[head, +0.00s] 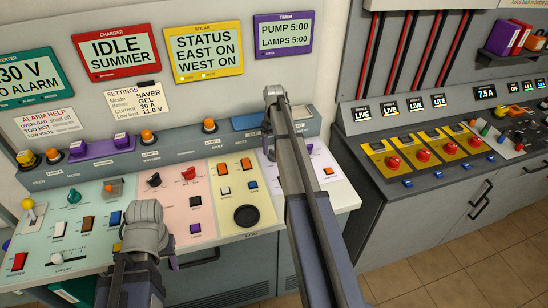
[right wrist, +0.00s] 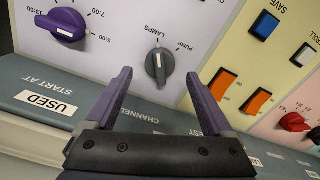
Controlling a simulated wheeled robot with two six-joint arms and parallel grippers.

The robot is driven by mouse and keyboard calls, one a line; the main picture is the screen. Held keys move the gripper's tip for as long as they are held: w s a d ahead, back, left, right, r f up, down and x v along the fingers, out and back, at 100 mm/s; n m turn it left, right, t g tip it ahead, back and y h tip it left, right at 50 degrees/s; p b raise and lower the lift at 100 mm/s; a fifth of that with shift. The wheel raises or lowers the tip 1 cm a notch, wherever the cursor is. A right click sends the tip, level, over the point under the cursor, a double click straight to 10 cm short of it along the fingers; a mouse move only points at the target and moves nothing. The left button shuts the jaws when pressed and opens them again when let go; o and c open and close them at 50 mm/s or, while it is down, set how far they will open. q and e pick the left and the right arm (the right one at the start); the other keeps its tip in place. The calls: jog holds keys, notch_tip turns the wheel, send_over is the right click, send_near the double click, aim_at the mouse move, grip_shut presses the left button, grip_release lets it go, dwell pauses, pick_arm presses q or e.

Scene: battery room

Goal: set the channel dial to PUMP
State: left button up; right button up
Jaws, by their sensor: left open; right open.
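The channel dial (right wrist: 160,66) is a dark grey knob with a white pointer mark in the right wrist view. Its mark points up, towards the LAMPS label; the PUMP label lies to the right. My right gripper (right wrist: 159,74) is open, its two purple fingers on either side of the dial in the picture. I cannot tell whether they touch it. In the head view my right arm covers the dial. My left gripper (head: 143,228) is open and empty over the left part of the desk; its fingers are mostly hidden.
A purple knob (right wrist: 66,24) with time marks sits left of the dial in the right wrist view. Two orange switches (right wrist: 240,93) lie to its right. The timer display (head: 284,34) reads PUMP 5:00, LAMPS 5:00. A second console (head: 430,155) with red knobs stands at the right.

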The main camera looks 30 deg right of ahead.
jog(key=shift+f+b, duration=1.45)
jog(key=shift+f, duration=0.55)
jog(key=shift+r, duration=0.1)
jog(key=shift+c, duration=0.3)
jog(key=c, duration=1.3)
jog(key=m, duration=0.5)
jog(key=shift+m, duration=0.4)
jog(key=m, duration=0.5)
jog(key=shift+m, duration=0.7)
